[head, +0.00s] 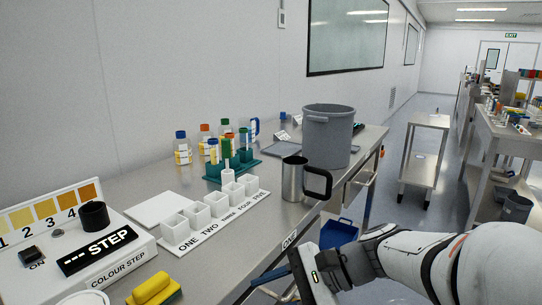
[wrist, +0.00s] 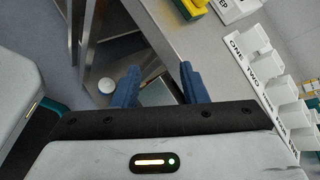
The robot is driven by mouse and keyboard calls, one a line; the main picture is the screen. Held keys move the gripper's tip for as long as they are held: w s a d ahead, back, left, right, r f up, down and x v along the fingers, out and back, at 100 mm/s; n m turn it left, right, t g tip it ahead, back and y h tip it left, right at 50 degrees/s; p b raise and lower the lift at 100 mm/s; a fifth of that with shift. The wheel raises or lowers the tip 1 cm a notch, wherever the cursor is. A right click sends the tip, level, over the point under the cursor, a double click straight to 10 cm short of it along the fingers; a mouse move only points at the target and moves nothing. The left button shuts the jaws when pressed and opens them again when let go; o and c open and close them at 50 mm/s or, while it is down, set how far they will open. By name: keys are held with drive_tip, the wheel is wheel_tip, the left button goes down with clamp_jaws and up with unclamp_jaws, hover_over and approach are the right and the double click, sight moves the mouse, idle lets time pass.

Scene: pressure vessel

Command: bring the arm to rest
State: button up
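My gripper (head: 272,276) is at the bottom of the head view, in front of the steel bench's (head: 232,238) front edge. My white arm reaches in from the lower right. In the wrist view my gripper (wrist: 158,84) has two blue fingers standing well apart, with nothing between them. Behind the fingers are the bench edge and the floor. My gripper holds no object and appears to touch nothing.
On the bench stand a steel mug (head: 293,179), a grey bucket (head: 328,137), white cups (head: 199,214) on a numbered strip, bottles (head: 182,148) and a colour-step box (head: 68,240). A blue bin (head: 338,233) is below.

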drive_tip(key=s+d+r+n+t+h+p, duration=0.1)
drive_tip(key=s+d+r+n+h+p, duration=0.1)
drive_tip(key=d+r+n+h+p, duration=0.2)
drive_tip(key=s+d+r+n+t+h+p, duration=0.1)
drive_tip(key=s+d+r+n+h+p, duration=0.1)
drive_tip(key=d+r+n+h+p, duration=0.3)
drive_tip(key=d+n+h+p, duration=0.1)
drive_tip(key=d+h+p, duration=0.2)
drive_tip(key=d+p, duration=0.2)
drive_tip(key=shift+s+d+p, duration=0.25)
drive_tip(key=shift+d+p, duration=0.05)
drive_tip(key=shift+d, duration=0.25)
drive_tip(key=shift+r, duration=0.1)
